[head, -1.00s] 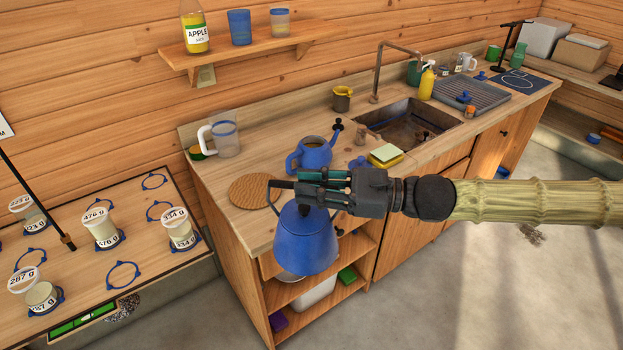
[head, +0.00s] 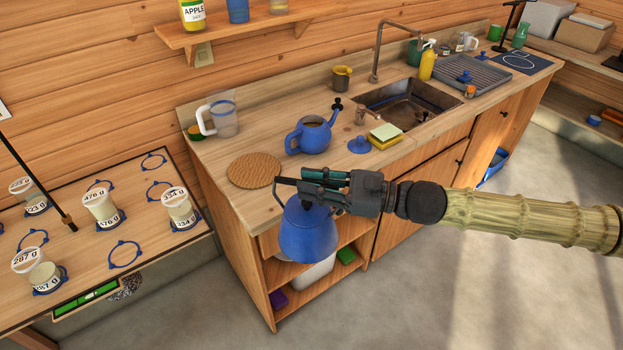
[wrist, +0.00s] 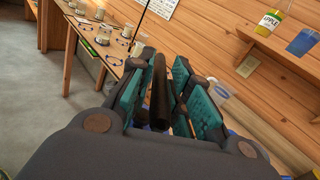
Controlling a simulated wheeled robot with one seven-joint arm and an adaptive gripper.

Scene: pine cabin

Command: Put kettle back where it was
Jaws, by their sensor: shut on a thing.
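A blue kettle (head: 308,235) hangs from my gripper (head: 300,182) in the head view, in front of the counter's front edge and over the open shelves. My gripper is shut on the kettle's dark handle. In the wrist view the dark handle (wrist: 160,92) runs between the teal finger pads, and the kettle's body is mostly hidden below my gripper. A round woven mat (head: 254,170) lies bare on the counter, behind and left of the kettle. A second blue pot (head: 312,136) with a spout and no lid on it stands on the counter behind my gripper.
A blue lid (head: 358,145), a yellow sponge stack (head: 385,133) and a clear jug (head: 221,118) stand on the counter (head: 228,205). The sink (head: 410,100) is further right. A side table (head: 90,262) at left holds several weighed cups.

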